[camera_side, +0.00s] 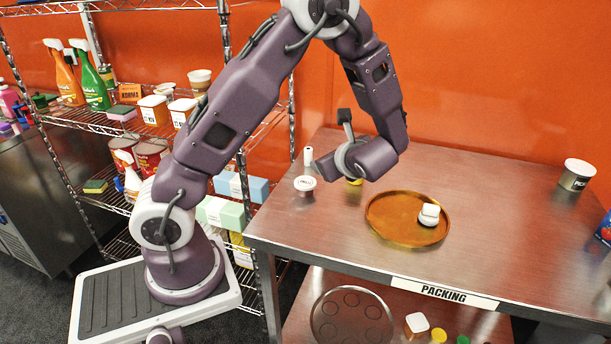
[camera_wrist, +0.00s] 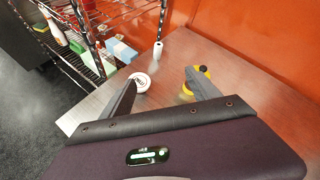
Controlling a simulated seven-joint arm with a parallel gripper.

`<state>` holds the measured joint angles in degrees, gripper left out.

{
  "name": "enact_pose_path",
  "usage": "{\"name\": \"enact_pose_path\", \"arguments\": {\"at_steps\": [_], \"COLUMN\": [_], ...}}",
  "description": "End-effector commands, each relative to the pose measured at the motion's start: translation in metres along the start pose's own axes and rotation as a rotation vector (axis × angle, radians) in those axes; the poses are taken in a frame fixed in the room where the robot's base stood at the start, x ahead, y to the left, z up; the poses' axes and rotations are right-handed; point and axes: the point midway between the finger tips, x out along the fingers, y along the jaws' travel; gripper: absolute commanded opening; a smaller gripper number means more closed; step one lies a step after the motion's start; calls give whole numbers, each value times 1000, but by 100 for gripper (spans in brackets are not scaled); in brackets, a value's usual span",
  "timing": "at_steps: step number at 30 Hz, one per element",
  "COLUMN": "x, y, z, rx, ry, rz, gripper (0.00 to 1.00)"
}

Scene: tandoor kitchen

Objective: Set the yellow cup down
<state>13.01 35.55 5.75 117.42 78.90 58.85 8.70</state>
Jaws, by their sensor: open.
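A yellow object, likely the yellow cup (camera_wrist: 187,89), shows in the wrist view at the right finger, which covers part of it. A dark round part shows at its upper right. In the side view only a sliver of the yellow cup (camera_side: 355,182) shows below my wrist; the rest is hidden. It appears to be at the table's left part, but its contact with the top is hidden. My gripper (camera_wrist: 161,80) is open, with nothing clearly held between its fingers. In the side view my gripper (camera_side: 326,166) is low over the table (camera_side: 480,190).
A white-lidded cup (camera_side: 305,184) is close by the left finger, with a white cylinder (camera_side: 308,156) behind it. A round copper tray (camera_side: 385,222) holds a small white item (camera_side: 429,214). A labelled tin (camera_side: 576,175) stands far right. The table's middle back is clear.

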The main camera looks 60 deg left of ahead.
Motion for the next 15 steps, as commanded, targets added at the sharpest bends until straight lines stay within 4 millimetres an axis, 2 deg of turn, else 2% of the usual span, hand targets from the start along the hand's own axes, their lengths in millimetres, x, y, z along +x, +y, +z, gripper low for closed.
{"name": "enact_pose_path", "arguments": {"at_steps": [1,3,5,6,9,12,15], "x": [-20,-53,-85,-108,-166,-215,-247], "y": [17,48,74,90,121,138,146], "z": [24,44,55,58,59,56,54], "rx": [-164,-407,-616,-756,-1076,-1314,-1458], "ry": [47,136,226,296,486,667,802], "rz": [69,187,285,349,491,600,668], "gripper": [70,70,70,70,70,70,70]}}
